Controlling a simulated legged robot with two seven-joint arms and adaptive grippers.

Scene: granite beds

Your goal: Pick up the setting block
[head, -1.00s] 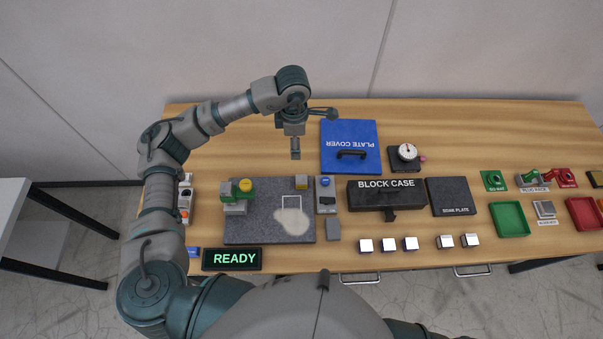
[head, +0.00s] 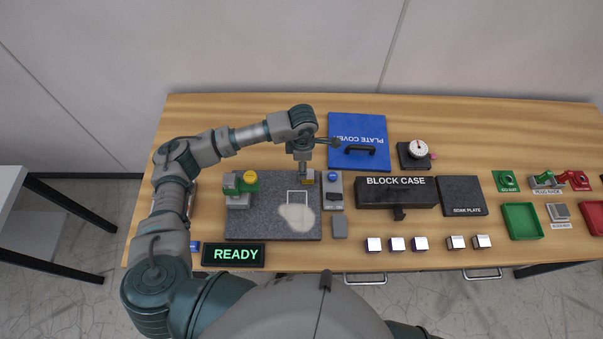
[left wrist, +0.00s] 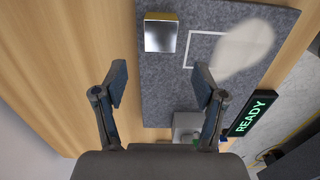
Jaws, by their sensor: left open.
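The small block with a shiny metallic top and gold-yellow sides, taken as the setting block (head: 309,176), sits at the back right corner of the speckled grey granite plate (head: 260,222). In the left wrist view the block (left wrist: 161,35) lies ahead of the fingertips, near the plate's edge. My left gripper (head: 303,170) is just above and beside the block and hides part of it in the head view. In the left wrist view its two fingers (left wrist: 160,84) are spread, with only plate visible between them. My right gripper is out of view.
A green clamp-like tool (head: 239,188) stands on the plate's left side. A grey device with a blue button (head: 334,190) is close right of the block. The blue plate cover (head: 359,142) and black block case (head: 396,192) lie further right. A READY display (head: 235,255) is in front.

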